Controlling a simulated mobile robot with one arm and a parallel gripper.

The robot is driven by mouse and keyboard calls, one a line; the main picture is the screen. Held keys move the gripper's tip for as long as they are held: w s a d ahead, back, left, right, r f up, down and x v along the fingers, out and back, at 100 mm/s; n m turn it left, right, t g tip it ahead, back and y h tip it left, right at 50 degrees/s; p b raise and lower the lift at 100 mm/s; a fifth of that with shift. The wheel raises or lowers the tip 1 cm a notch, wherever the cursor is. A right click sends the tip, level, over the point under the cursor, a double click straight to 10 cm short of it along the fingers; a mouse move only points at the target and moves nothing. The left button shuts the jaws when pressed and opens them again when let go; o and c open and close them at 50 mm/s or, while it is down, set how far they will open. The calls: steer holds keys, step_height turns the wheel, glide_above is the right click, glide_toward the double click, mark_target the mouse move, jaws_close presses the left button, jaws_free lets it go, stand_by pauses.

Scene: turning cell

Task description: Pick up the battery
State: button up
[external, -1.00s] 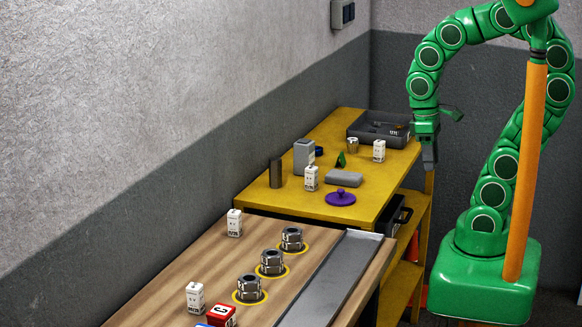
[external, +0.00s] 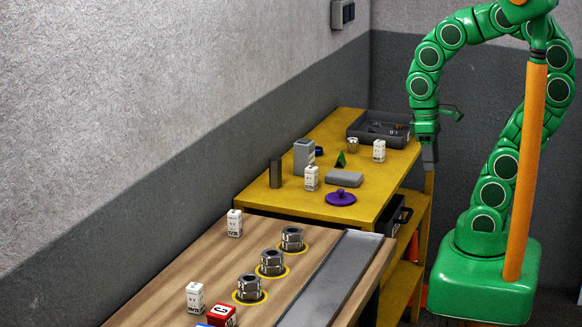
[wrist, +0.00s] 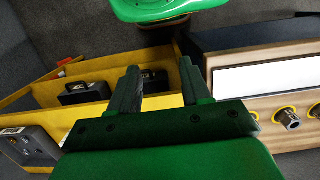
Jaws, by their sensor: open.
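I cannot tell for sure which object is the battery. My gripper (external: 429,158) hangs just right of the cart's edge, pointing down, apart from all of these. In the wrist view my gripper (wrist: 158,78) has its fingers spread with nothing between them.
A dark tray (external: 353,131) with small parts sits at the cart's back. A purple knobbed disc (external: 341,197) lies near its front. The wooden bench (external: 185,262) holds several metal nuts, more white blocks and a red block (external: 222,315). The wrist view shows yellow shelves (wrist: 95,110) below.

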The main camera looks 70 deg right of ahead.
steer(key=shift+o, duration=0.9)
